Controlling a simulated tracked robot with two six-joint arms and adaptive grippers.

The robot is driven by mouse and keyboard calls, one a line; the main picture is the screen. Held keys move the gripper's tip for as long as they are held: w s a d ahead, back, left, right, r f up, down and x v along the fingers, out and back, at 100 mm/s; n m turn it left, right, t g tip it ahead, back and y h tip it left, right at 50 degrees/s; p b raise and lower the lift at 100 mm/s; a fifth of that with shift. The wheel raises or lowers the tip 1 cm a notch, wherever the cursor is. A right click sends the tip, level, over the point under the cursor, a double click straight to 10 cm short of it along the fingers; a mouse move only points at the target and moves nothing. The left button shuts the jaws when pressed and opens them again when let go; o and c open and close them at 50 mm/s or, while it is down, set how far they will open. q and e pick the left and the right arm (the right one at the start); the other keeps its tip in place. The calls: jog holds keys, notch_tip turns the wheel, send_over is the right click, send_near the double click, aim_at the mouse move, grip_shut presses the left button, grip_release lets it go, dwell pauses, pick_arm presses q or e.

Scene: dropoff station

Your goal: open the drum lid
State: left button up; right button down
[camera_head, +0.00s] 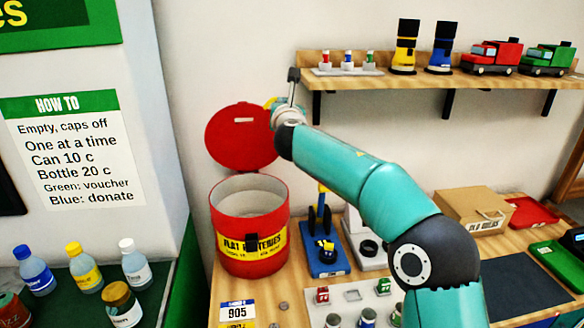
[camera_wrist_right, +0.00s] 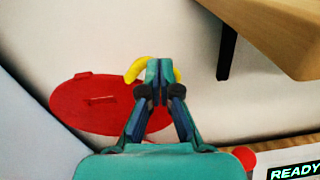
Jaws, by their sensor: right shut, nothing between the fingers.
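The red drum (camera_head: 249,225) stands on the wooden table, with a yellow "FLAT BATTERIES" label on its front. Its round red lid (camera_head: 238,140) is swung up and back, standing tilted behind the open mouth, whose pale inside shows. My right gripper (camera_wrist_right: 160,68) is shut and empty, just beside the lid's right edge. In the head view it is mostly hidden behind my wrist. Whether it touches the lid I cannot tell. My left gripper is not in view.
A wall shelf (camera_head: 395,72) with toy trucks and torches is above right of my right arm. A blue stand (camera_head: 321,258), a cardboard box (camera_head: 472,211) and a red tray (camera_head: 531,213) are on the table. Bottles (camera_head: 86,268) stand on the green counter at left.

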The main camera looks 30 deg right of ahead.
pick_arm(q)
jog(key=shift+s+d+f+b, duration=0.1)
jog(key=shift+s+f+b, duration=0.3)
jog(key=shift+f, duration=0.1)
pick_arm(e)
jog(key=s+a+r, duration=0.3)
jog(key=s+r, duration=0.4)
jog(key=s, duration=0.1)
jog(key=shift+a+r, duration=0.15)
jog(key=shift+a, duration=0.1)
jog(key=shift+s, duration=0.1)
